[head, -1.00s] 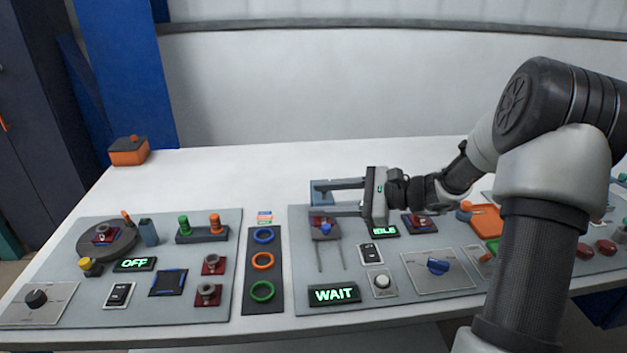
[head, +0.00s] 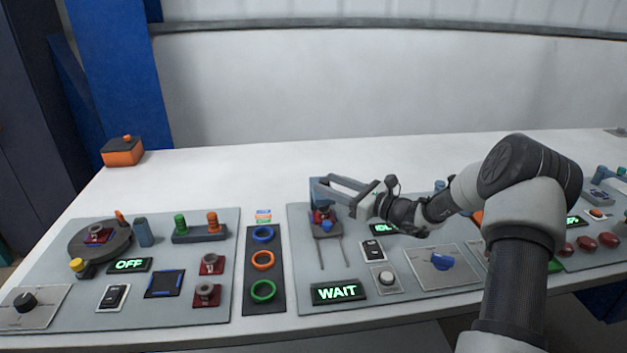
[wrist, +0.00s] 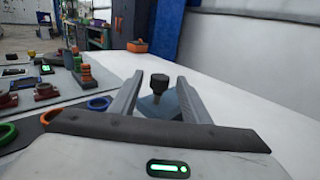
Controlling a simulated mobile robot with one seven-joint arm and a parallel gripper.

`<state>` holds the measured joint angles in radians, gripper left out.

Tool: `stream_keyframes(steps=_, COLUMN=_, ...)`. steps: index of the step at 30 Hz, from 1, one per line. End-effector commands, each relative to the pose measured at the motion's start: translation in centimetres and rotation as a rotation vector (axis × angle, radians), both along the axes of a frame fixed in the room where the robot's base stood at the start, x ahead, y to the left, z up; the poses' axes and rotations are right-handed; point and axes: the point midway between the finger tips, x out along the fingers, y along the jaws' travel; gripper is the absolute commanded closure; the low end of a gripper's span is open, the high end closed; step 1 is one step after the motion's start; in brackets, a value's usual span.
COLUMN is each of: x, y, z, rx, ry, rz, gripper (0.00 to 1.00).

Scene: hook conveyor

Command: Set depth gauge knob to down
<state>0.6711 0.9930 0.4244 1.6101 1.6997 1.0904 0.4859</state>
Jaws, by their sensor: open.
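My gripper (head: 320,190) is open over the blue-grey stand (head: 316,184) on the right-hand panel. In the wrist view, a dark knob-like cylinder (wrist: 160,83) shows between the open fingers of my gripper (wrist: 160,76), above a blue-grey part (wrist: 168,105). I cannot tell whether the fingers touch it. A blue knob (head: 442,262) sits on a light plate (head: 423,280) at the panel's front. A black knob (head: 25,302) sits on another plate (head: 50,310) at far left. No readable label shows which one is the depth gauge knob.
A red and blue part (head: 322,217) sits just below the fingers, with two thin rails in front. A WAIT display (head: 338,292), a white button (head: 387,278) and a black switch (head: 373,250) stand nearby. The white table (head: 230,170) behind the panels is mostly clear.

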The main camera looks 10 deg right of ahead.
Motion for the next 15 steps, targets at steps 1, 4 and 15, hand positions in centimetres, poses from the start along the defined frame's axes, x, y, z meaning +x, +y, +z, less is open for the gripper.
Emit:
stream_keyframes(steps=1, x=0.8, y=0.9, z=-0.1, rx=0.001, ry=-0.001, rz=0.003, gripper=0.57)
stream_keyframes(steps=4, x=2.1, y=2.2, z=-0.1, rx=0.001, ry=-0.001, rz=0.003, gripper=0.57)
stream_keyframes(steps=15, x=4.3, y=4.4, z=0.0, rx=0.001, ry=0.000, rz=0.000, gripper=0.57)
